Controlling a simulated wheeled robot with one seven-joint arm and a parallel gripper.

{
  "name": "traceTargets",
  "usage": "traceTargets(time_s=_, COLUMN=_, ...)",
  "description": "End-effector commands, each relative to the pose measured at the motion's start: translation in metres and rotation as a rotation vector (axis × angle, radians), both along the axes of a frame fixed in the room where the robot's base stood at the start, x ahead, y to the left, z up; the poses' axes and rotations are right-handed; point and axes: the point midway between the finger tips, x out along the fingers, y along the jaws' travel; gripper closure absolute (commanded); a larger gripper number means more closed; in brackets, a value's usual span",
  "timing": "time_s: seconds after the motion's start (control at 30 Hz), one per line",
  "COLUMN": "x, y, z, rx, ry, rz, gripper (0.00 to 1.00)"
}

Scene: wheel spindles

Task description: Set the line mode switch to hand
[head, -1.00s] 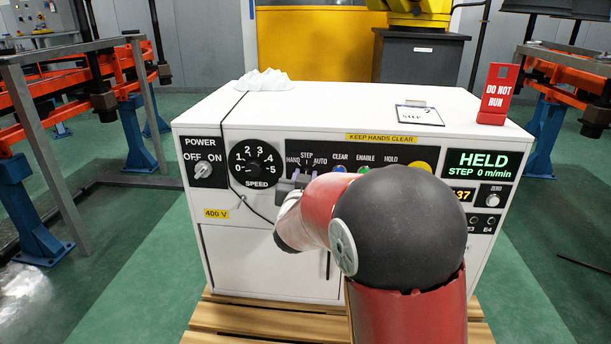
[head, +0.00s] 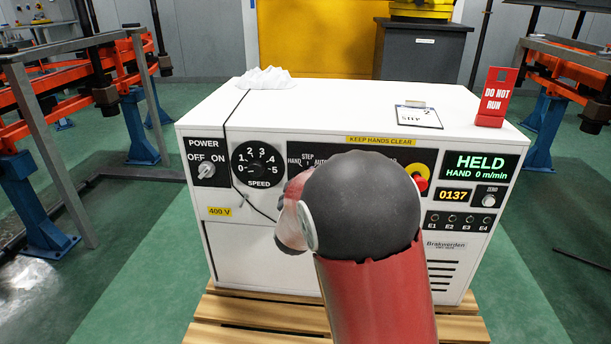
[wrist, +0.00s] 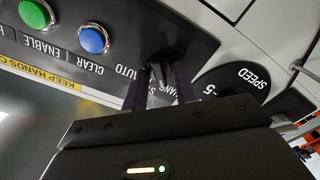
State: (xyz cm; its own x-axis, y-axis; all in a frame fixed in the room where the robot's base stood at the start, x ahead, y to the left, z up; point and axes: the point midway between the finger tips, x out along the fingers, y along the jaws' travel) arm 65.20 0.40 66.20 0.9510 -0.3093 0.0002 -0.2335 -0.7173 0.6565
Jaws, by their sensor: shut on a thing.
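The line mode switch (wrist: 157,73) is a small dark knob on the black control strip, with HAND, STEP and AUTO printed around it. My gripper (wrist: 161,84) has its two dark fingers on either side of the knob in the wrist view and is shut on it. In the head view my red and black arm hides the gripper and most of the knob. The display (head: 481,167) reads HELD, HAND, 0 m/min in green. The knob's exact pointing is hard to read between the fingers.
A blue button (wrist: 93,39) and a green button (wrist: 35,13) sit beside the switch. The speed dial (head: 257,165) and power switch (head: 206,170) are left of it. A red stop button (head: 419,177) is to the right. A DO NOT RUN sign (head: 495,97) stands on top.

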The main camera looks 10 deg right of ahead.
Motion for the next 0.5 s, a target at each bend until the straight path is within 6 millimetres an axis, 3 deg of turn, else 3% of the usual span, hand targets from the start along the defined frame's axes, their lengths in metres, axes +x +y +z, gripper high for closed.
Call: traceTargets(time_s=0.5, x=0.0002, y=0.0005, z=-0.0003, rx=-0.082, ry=0.027, rz=0.001, gripper=0.94)
